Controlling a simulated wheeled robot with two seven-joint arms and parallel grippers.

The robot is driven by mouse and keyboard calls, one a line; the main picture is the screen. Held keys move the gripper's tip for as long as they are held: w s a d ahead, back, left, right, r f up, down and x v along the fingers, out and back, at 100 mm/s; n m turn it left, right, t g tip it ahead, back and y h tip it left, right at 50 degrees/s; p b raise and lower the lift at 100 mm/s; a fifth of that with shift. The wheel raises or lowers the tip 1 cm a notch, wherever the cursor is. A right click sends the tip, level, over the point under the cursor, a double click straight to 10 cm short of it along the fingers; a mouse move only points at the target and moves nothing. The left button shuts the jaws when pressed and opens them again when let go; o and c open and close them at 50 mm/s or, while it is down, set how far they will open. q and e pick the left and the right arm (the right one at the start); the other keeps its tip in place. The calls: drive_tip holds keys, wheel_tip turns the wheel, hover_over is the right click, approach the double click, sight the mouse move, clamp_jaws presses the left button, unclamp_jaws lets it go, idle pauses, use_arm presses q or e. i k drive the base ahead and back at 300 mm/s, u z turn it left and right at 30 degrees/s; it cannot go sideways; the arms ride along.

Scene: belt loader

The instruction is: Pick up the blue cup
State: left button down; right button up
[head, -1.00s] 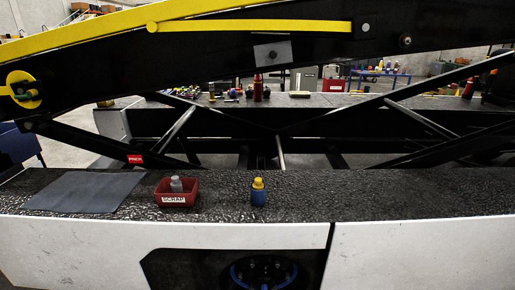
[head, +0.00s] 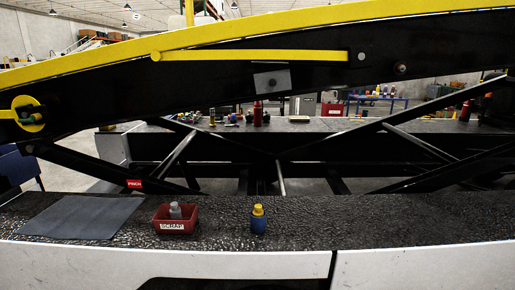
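A small blue cup-like container (head: 258,224) stands upright on the dark textured deck, near the middle of the head view. A yellow piece (head: 258,209) sits on its top; I cannot tell whether it is a lid or something inside. Neither of my grippers shows in the head view, so nothing of mine is seen near the container.
A red bin marked SCRAP (head: 174,227) holding a grey object (head: 175,211) stands left of the container. A grey mat (head: 80,216) lies further left. The loader's black boom (head: 200,85) and crossing struts (head: 430,145) hang behind. The deck to the right is clear.

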sight(258, 224)
drive_tip(key=z, duration=0.4)
drive_tip(key=k, duration=0.55)
drive_tip(key=z, duration=1)
drive_tip(key=i, duration=1.35)
drive_tip(key=u, duration=0.75)
